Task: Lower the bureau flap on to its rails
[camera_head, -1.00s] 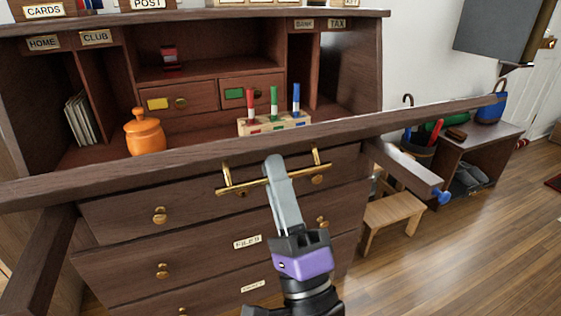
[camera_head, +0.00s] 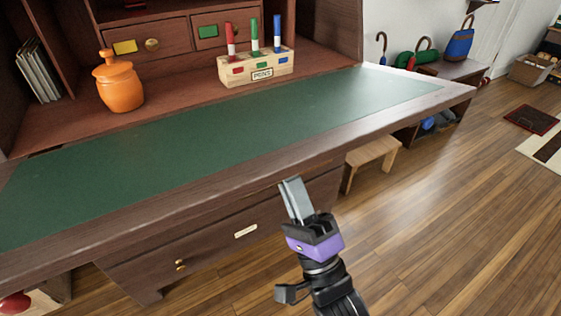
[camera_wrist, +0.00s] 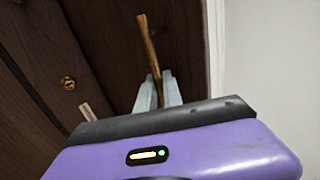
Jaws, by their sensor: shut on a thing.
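The bureau flap (camera_head: 230,122) is folded down and looks about level in the head view, its green writing surface facing up and its wooden front edge towards me. My gripper (camera_head: 291,184) is at that front edge, right of the middle, with its fingers reaching under the edge. In the wrist view my gripper (camera_wrist: 158,88) is shut on the flap's brass bar handle (camera_wrist: 148,45), which runs between the two fingers. The head view hides the handle. The rails under the flap are hidden, so I cannot tell whether the flap touches them.
An orange lidded jar (camera_head: 120,85) and a wooden pen block (camera_head: 256,68) with red, green and blue pens stand inside the bureau, behind the flap. A small wooden stool (camera_head: 370,154) is to the right. Open wooden floor (camera_head: 450,230) lies at the right and front.

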